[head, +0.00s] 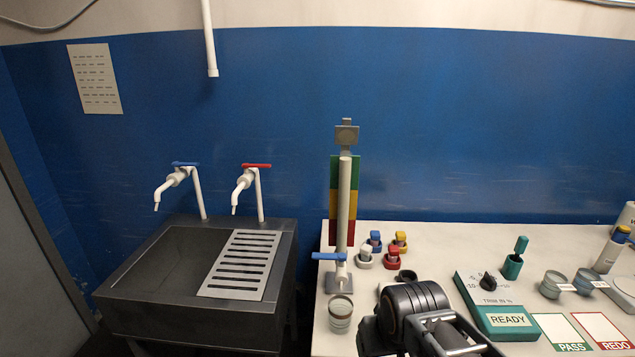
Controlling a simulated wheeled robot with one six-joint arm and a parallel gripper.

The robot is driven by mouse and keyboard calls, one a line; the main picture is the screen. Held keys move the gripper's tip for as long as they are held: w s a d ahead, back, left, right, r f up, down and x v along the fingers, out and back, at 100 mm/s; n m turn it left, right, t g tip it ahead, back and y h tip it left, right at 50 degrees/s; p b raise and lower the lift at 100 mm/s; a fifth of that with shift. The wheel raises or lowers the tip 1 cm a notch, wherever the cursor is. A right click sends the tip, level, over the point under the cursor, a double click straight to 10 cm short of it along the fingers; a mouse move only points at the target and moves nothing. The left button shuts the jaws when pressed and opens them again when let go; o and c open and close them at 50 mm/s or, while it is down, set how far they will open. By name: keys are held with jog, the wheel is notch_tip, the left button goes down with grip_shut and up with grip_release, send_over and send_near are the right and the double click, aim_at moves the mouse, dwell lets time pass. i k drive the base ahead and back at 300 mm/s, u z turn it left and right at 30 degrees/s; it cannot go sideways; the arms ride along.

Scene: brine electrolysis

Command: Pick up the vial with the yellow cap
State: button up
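A small vial with a yellow cap (400,239) stands on the white bench in the head view, at the back right of a small cluster. A blue-capped vial (375,238) is just to its left, a white-capped one (365,254) is at front left, and a red-capped one (392,256) is in front of it. The yellow cap shows clearly; the lower part sits in a dark yellow-rimmed base. A dark part of my arm is in front of the cluster, at the bottom of the view. My gripper's fingers do not show.
A column with a blue-handled tap (330,257) stands left of the vials, with a grey cup (340,310) in front. A dark sink (160,262) is far left.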

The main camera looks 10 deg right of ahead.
aim_at(400, 239)
jog(key=z, duration=0.6)
jog(key=k, duration=0.4)
jog(key=z, duration=0.7)
jog(key=i, duration=0.95)
jog(key=u, duration=1.75)
